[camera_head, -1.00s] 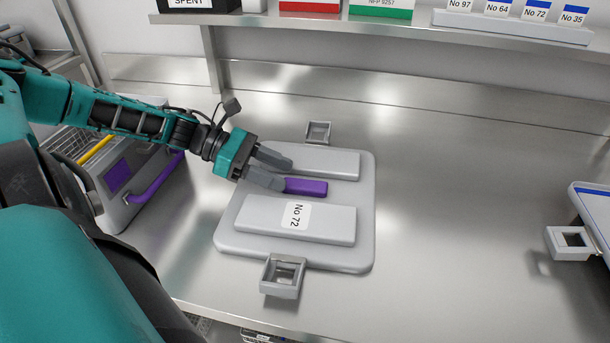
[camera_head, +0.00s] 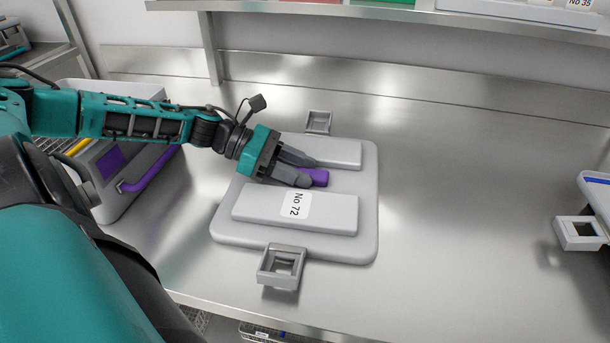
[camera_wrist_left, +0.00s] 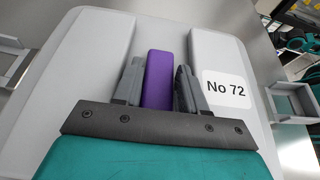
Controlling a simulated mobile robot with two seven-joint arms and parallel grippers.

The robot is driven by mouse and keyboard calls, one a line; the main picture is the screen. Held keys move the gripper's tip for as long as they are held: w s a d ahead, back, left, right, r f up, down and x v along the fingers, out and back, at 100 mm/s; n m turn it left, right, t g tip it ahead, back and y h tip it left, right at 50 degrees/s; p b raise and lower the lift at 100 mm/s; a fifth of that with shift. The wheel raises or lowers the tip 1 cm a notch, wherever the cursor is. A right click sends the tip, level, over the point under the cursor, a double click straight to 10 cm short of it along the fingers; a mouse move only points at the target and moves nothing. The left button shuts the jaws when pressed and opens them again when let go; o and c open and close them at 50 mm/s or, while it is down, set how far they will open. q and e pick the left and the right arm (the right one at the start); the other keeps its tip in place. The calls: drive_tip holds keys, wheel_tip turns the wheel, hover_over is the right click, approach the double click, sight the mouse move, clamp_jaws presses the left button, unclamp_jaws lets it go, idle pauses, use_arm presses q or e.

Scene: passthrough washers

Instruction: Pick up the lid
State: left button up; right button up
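The lid (camera_head: 368,210) is a grey rounded plate with two raised blocks, a label reading "No 72" and a purple handle (camera_head: 319,177) between the blocks. It lies flat on the steel counter. My left gripper (camera_head: 309,173) is at the handle, with its fingers reaching down between the blocks. In the left wrist view, the purple handle (camera_wrist_left: 158,80) lies between the two open fingers, with a narrow gap on each side. The near end of the handle is hidden by the gripper. My right gripper is not in view.
Grey square latches stand at the lid's back (camera_head: 318,122) and front (camera_head: 281,267) edges. A grey case with a purple handle (camera_head: 152,172) stands at left. Another latched item (camera_head: 582,233) is at the right edge. The counter between is clear. A shelf (camera_head: 400,12) runs above.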

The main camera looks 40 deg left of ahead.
use_arm(q)
clamp_jaws()
drive_tip(key=shift+r, duration=0.15)
